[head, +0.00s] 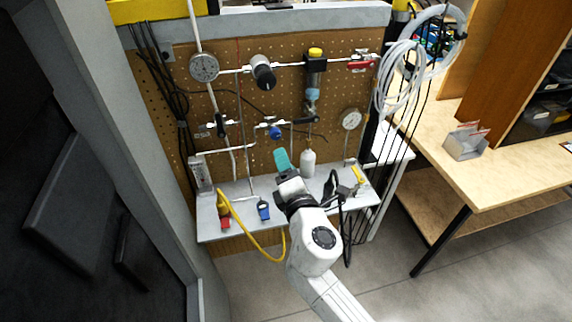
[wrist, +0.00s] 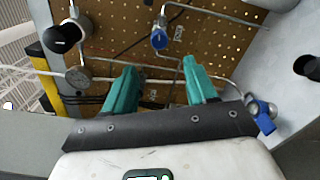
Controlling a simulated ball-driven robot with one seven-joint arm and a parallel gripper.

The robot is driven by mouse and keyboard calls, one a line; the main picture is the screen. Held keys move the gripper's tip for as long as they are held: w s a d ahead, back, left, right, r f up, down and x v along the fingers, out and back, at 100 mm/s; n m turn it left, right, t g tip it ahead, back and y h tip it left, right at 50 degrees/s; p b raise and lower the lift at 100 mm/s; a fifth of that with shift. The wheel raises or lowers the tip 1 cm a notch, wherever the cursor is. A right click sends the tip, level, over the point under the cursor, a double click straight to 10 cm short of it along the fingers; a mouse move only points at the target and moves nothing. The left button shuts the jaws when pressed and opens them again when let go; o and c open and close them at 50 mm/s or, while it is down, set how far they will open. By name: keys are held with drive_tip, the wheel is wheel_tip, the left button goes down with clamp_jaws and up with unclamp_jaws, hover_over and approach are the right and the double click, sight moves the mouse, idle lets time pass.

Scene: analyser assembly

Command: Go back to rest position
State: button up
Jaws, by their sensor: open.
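My gripper (wrist: 160,85) shows in the wrist view with its two teal fingers spread apart and nothing between them. Behind the fingers is the brown pegboard (wrist: 118,22) with pipes and a blue-handled valve (wrist: 159,38). In the head view my gripper (head: 282,160) is in front of the lower middle of the pegboard (head: 160,90), above the grey shelf (head: 210,228). My white arm reaches up to it from the bottom of the picture. Whether the fingers touch anything on the board cannot be told.
The shelf bears a white bottle (head: 308,163), a blue-handled fitting (head: 263,210) and a yellow hose (head: 258,244). Gauges (head: 204,67) and pipes cover the board. Coiled tubing (head: 400,85) hangs at right, near a wooden desk (head: 480,180). A dark cabinet (head: 80,190) stands close at left.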

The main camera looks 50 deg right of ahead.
idle(0.3)
drive_tip(key=s+d+f+m+g+y, duration=0.1)
drive_tip(key=s+f+m+g+y, duration=0.2)
drive_tip(key=s+f+m+g, duration=0.8)
drive_tip(key=s+a+f+m+g+y, duration=0.3)
drive_tip(key=s+a+f+m+y, duration=0.2)
drive_tip(key=s+a, duration=0.6)
wheel_tip(320, 180, down, 3)
drive_tip(key=shift+s+a+r+y, duration=0.1)
drive_tip(key=shift+s+a+y, duration=0.05)
drive_tip(key=shift+s+y, duration=0.9)
drive_tip(key=shift+s, duration=0.1)
